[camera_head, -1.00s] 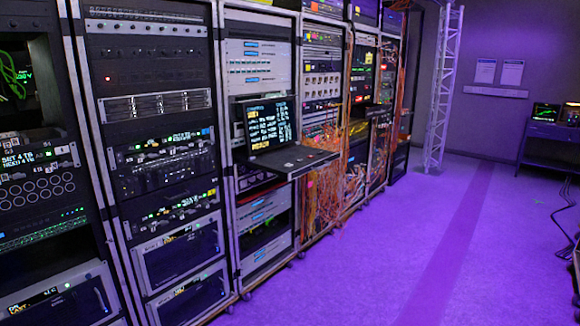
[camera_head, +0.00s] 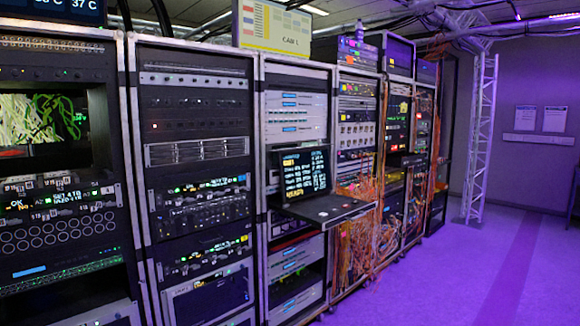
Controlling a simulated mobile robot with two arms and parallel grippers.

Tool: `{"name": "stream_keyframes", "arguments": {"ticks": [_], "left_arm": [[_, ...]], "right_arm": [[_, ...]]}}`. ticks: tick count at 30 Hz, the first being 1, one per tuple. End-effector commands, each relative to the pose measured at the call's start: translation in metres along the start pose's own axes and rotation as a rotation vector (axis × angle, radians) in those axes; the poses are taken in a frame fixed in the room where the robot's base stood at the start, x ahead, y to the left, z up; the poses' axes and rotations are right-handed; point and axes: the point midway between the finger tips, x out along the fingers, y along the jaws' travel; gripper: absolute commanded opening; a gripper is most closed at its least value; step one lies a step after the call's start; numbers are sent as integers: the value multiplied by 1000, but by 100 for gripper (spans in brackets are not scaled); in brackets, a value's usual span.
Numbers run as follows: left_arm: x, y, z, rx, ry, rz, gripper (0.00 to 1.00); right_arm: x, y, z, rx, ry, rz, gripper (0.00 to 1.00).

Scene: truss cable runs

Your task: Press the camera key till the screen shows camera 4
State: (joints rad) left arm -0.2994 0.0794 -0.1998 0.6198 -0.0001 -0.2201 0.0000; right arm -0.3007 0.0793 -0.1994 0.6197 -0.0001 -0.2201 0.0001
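A dark screen (camera_head: 40,118) in the far-left rack shows pale and green cable-like shapes. Below it is a panel (camera_head: 62,200) with small lit labels and rows of round sockets or knobs. A pull-out console screen (camera_head: 306,172) with lines of text stands open in a middle rack, above a dark shelf (camera_head: 322,207). I cannot make out a camera key or a camera number on either screen. Neither of my grippers is in view.
Racks stand in a row, running away to the right. A "CAM L" sign (camera_head: 272,27) sits on top. Orange cables (camera_head: 362,225) hang from the racks beyond the console. A white truss (camera_head: 481,135) stands at the back. The purple floor (camera_head: 440,285) at right is clear.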

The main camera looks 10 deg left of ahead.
Motion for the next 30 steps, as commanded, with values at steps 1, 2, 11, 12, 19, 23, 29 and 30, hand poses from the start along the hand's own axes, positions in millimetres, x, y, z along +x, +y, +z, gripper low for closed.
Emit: {"name": "stream_keyframes", "arguments": {"ticks": [1, 2, 11, 12, 19, 23, 29, 30], "left_arm": [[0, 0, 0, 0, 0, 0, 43], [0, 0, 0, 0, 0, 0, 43], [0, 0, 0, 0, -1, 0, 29], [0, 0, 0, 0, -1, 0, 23], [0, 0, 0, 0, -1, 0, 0], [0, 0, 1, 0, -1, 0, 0], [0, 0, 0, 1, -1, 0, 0], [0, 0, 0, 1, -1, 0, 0]], "right_arm": [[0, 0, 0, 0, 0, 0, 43], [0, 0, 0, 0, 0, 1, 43], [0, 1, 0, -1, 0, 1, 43], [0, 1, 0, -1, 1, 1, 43], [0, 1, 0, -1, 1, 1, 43], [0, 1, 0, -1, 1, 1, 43], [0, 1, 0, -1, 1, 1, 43], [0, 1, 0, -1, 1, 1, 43]]}}
